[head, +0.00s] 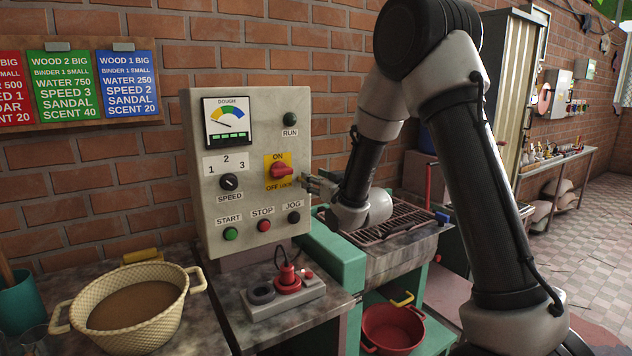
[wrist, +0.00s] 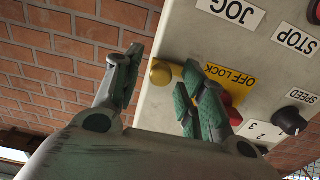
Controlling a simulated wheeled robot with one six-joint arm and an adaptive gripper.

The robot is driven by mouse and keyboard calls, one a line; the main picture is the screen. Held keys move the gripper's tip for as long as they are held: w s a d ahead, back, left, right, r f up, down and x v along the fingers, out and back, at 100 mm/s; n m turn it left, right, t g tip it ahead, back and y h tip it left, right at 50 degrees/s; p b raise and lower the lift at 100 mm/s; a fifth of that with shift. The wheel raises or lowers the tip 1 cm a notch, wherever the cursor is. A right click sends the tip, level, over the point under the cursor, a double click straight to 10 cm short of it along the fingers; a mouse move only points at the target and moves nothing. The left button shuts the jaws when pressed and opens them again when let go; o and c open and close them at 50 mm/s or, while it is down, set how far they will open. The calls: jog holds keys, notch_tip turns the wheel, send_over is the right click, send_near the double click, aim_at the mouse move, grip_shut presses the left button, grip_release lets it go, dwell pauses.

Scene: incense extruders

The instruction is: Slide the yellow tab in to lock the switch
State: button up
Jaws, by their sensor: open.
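The grey control panel (head: 250,110) carries a red rotary switch (head: 282,170) on a yellow ON / OFF LOCK plate (head: 270,160). In the wrist view the plate (wrist: 232,78) appears upside down, and the red switch (wrist: 233,114) is partly hidden behind one finger. The rounded yellow tab (wrist: 161,73) sticks out at the plate's edge. My gripper (head: 308,182) is open at the panel's right edge. In the wrist view its fingertips (wrist: 161,68) lie on either side of the tab; contact cannot be told. In the head view the tab is hard to make out.
A speed knob (head: 230,182) and START, STOP, JOG and RUN buttons share the panel. A socket block with a red plug (head: 287,280) sits below. A basket of brown powder (head: 135,305) stands left. A metal grate (head: 385,222) lies right, under my arm.

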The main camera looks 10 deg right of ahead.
aim_at(300, 178)
grip_shut()
jog(key=a, duration=0.1)
jog(key=s+a, duration=0.1)
jog(key=shift+a, duration=0.4)
grip_release()
jog(key=shift+a, duration=0.15)
jog(key=v, duration=0.7)
jog(key=shift+s, duration=0.2)
